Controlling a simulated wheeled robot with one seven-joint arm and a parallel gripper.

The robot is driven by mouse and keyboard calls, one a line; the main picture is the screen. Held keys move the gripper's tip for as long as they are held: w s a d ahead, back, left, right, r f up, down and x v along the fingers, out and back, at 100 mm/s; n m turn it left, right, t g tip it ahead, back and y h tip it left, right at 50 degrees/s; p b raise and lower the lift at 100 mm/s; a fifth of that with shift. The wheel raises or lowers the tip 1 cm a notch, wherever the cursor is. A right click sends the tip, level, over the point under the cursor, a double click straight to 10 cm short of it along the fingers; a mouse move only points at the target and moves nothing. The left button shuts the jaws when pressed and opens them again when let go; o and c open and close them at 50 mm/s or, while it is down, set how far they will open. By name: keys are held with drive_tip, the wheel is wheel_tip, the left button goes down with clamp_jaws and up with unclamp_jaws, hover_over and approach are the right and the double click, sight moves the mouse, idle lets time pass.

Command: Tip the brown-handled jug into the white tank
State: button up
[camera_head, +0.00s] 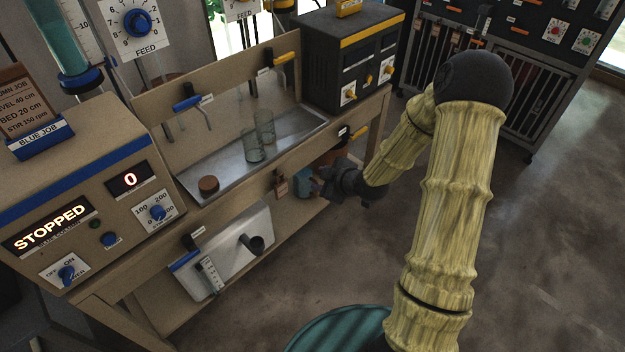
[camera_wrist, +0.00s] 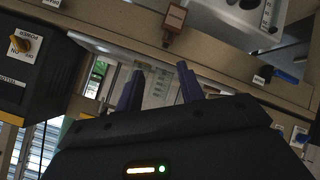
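The white tank (camera_head: 228,250) sits on the bench's lower shelf, with a black funnel-like inlet and a scale strip on its front. Part of it shows at the top of the wrist view (camera_wrist: 235,18). My gripper (camera_head: 318,186) is low at the bench's front edge, right of the tank and apart from it. A small blue thing (camera_head: 302,182) lies beside my gripper, partly hidden. I cannot make out a brown handle, so I cannot tell whether it is the jug.
A black box (camera_head: 345,60) stands at the bench's right end. Floor at right is clear.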

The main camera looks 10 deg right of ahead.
drive_tip(key=s+r+m+g+h, duration=0.2)
drive_tip(key=s+r+m, duration=0.3)
drive_tip(key=s, duration=0.5)
drive_tip(key=s+r+m+g+h, duration=0.2)
drive_tip(key=s+r+m+g, duration=0.2)
drive_tip(key=s, duration=0.7)
drive_tip(key=r+m, duration=0.2)
drive_tip(key=m, duration=0.1)
drive_tip(key=shift+s+d+m+g+h, duration=0.25)
drive_tip(key=shift+d+m+g+h, duration=0.05)
drive_tip(key=shift+d+m+h, duration=0.1)
drive_tip(key=shift+d+f, duration=0.1)
